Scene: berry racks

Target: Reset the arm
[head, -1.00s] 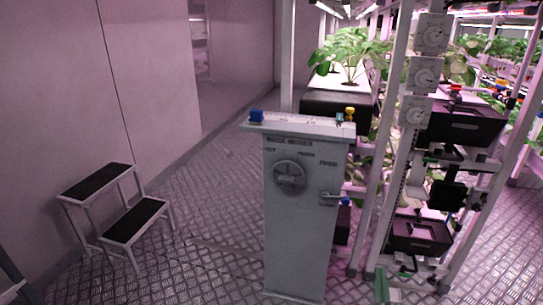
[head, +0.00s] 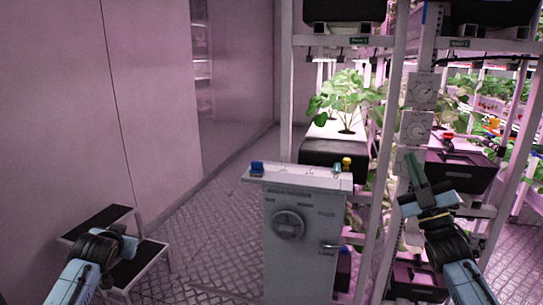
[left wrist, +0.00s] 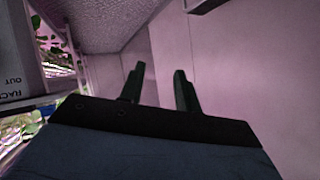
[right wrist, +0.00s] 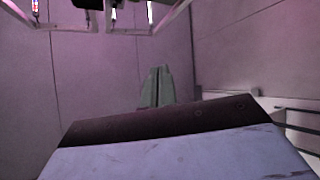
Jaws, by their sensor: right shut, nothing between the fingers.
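My right arm comes in from the lower right of the head view, and its gripper (head: 415,172) points up in front of the rack. In the right wrist view the right gripper's fingers (right wrist: 157,88) are together with nothing between them. My left arm is at the lower left of the head view, in front of the step stool. In the left wrist view the left gripper's fingers (left wrist: 158,88) stand apart with nothing between them. Neither gripper touches anything that I can see.
A grey cabinet (head: 300,240) with a dial and a handle stands in the middle. Behind it are plant racks (head: 398,80) with black bins (head: 470,172) and gauges. A step stool (head: 152,262) stands by the left wall. The floor between the stool and cabinet is clear.

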